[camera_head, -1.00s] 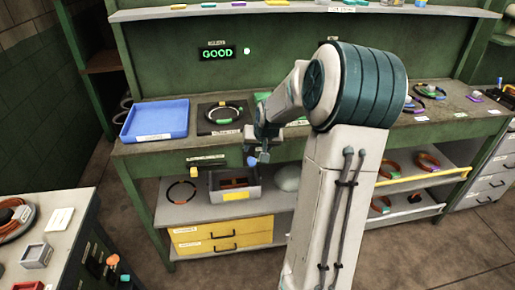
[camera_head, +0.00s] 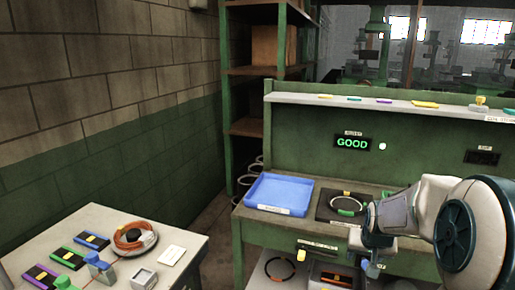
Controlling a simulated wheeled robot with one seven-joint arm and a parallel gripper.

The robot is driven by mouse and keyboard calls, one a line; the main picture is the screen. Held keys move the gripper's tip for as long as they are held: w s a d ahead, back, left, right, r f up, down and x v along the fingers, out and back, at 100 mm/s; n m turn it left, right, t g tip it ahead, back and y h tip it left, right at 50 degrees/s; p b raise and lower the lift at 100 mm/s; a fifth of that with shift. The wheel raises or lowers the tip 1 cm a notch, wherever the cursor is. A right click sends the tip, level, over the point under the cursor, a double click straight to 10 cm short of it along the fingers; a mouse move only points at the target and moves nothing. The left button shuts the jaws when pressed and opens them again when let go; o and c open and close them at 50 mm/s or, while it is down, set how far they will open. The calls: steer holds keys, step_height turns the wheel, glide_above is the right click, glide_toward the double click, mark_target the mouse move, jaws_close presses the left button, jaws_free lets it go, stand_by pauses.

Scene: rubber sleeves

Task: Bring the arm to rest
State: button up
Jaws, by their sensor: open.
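My arm (camera_head: 455,225) reaches in from the lower right of the head view, in front of the green workbench (camera_head: 262,234). My gripper (camera_head: 371,262) points down at the bench's front edge, and its fingers are small and partly cut off by the arm's own links. I see nothing held in it. Behind and left of it, a black plate (camera_head: 325,207) on the bench carries a dark ring with a green part (camera_head: 347,212).
A blue tray (camera_head: 280,193) lies left of the plate. A lit GOOD sign (camera_head: 352,143) is on the back panel. A side table (camera_head: 190,238) at lower left holds an orange coil (camera_head: 134,236) and several coloured blocks. Shelves (camera_head: 243,70) stand behind.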

steer(key=s+a+r+n, duration=0.2)
steer(key=s+a, duration=0.5)
steer(key=s, duration=0.4)
steer(key=s+a+r+n+g+y, duration=0.1)
steer(key=s+a+r, duration=0.3)
steer(key=s+a, duration=0.4)
steer(key=s, duration=0.3)
steer(key=shift+r+n, duration=0.15)
steer(key=shift+n, duration=0.25)
